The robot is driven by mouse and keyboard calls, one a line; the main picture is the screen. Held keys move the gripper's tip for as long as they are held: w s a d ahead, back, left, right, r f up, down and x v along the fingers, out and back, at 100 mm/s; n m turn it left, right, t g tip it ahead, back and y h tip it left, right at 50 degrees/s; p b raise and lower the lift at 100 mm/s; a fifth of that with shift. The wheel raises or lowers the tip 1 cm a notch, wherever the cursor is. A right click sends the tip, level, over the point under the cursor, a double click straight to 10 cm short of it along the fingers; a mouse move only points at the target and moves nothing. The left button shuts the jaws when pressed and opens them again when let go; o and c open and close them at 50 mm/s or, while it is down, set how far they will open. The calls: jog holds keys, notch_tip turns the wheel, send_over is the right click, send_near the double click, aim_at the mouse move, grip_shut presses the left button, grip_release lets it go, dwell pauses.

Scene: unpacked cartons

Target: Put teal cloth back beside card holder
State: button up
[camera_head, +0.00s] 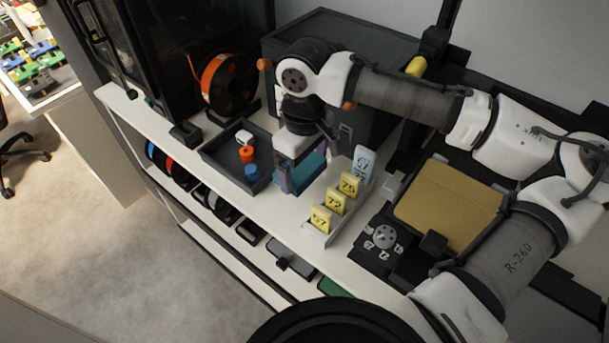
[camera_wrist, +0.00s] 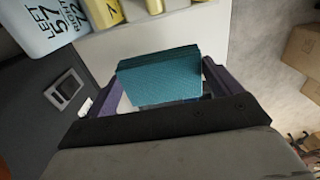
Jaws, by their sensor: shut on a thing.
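The teal cloth (camera_wrist: 160,78) is a folded block between the two purple fingers of my gripper (camera_wrist: 160,92) in the wrist view. In the head view the cloth (camera_head: 309,166) shows beneath my wrist, partly hidden by my gripper (camera_head: 292,180). My gripper is shut on it, above or at the white shelf top; I cannot tell whether the cloth touches the surface. The card holder (camera_head: 318,238) is a light rack with several yellow cards and one pale blue card, just right of the cloth. The cards also show at the top of the wrist view (camera_wrist: 107,12).
A dark tray (camera_head: 222,157) with orange, blue and white small items stands left of my gripper. A large dark case (camera_head: 335,45) and an orange spool (camera_head: 228,82) stand behind. A tan-topped device (camera_head: 447,203) is at right. Bare shelf lies in front of my gripper.

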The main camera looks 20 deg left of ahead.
aim_at(305, 180)
jog(key=shift+f, duration=2.45)
jog(key=shift+f, duration=0.1)
jog(key=o, duration=0.7)
notch_tip(305, 180, up, 12)
jog(key=shift+r+b, duration=0.1)
jog(key=shift+b, duration=0.65)
